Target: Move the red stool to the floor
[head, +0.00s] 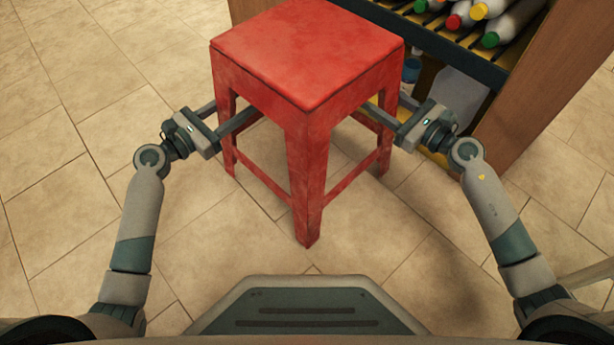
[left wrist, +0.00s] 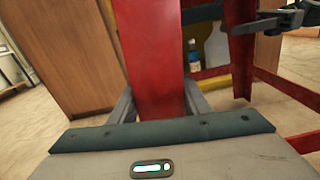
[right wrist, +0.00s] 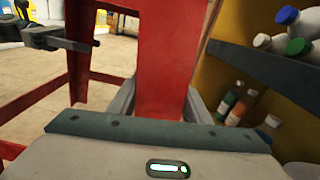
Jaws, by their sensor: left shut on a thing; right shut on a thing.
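The red stool (head: 305,55) stands upright in the middle of the head view, its square seat on top and one leg toward me. My left gripper (head: 232,110) is shut on its left leg, below the seat. In the left wrist view that red leg (left wrist: 155,60) is between the two fingers. My right gripper (head: 386,108) is shut on the right leg. The right wrist view shows that leg (right wrist: 165,65) between the fingers. I cannot tell whether the feet touch the floor. The far leg is mostly hidden.
A wooden shelf unit (head: 535,95) stands behind the stool and to its right, close to the right gripper. It holds several bottles (head: 480,12) with coloured caps. The tiled floor (head: 70,190) is clear at left and around the front leg.

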